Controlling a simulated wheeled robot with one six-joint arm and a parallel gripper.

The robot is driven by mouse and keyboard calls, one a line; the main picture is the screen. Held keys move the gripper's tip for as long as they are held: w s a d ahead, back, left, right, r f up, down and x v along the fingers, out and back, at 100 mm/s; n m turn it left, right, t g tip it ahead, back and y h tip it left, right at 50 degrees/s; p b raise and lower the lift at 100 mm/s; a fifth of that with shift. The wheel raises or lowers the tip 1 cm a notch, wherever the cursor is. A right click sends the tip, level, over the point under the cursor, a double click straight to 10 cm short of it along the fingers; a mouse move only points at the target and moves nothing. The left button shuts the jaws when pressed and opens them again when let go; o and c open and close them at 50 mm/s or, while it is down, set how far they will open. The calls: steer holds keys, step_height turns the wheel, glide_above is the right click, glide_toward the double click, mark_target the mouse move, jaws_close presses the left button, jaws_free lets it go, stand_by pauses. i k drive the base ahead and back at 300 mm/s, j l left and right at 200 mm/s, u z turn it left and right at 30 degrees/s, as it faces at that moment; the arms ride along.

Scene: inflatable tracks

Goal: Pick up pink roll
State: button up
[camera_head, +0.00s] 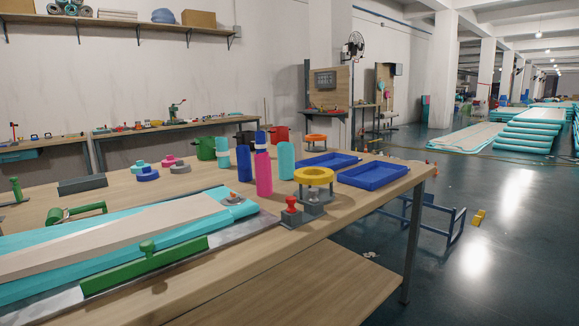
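The pink roll (263,173) stands upright on the wooden table (366,209), a little right of the picture's middle-left. A blue roll (243,157) stands close to its left and rear, and a turquoise roll (286,160) stands to its right. Another blue piece shows just behind the pink roll's top; I cannot tell whether it touches. My gripper does not show in this view.
A yellow ring on a grey stand (314,177) and a red-knobbed grey piece (291,211) stand right of and in front of the roll. Two blue trays (373,177) lie farther right. A long turquoise and beige track piece (120,236) with green clamps fills the table's left.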

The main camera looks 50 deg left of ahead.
mark_target(264, 186)
steer(key=i+u, duration=0.15)
steer(key=i, duration=0.4)
steer(key=i+l+u, duration=0.2)
steer(key=i, duration=0.4)
steer(key=i+l+u, duration=0.15)
steer(key=i, duration=0.4)
steer(key=i+l+u, duration=0.1)
steer(key=i+u, duration=0.2)
steer(key=u, duration=0.2)
steer(key=i+l+u, duration=0.15)
steer(key=u, duration=0.3)
steer(key=i+l+u, duration=0.35)
steer(key=u, duration=0.15)
steer(key=i+l+u, duration=0.15)
steer(key=l+u, duration=0.3)
steer(key=i+l+u, duration=0.1)
steer(key=u, duration=0.4)
steer(key=i+l+u, duration=0.1)
steer(key=u, duration=0.35)
steer(key=l+u, duration=0.15)
steer(key=u, duration=0.35)
steer(key=l+u, duration=0.2)
steer(key=u, duration=0.25)
steer(key=i+l+u, duration=0.1)
steer(key=l+u, duration=0.5)
steer(key=u, duration=0.2)
steer(key=i, duration=0.05)
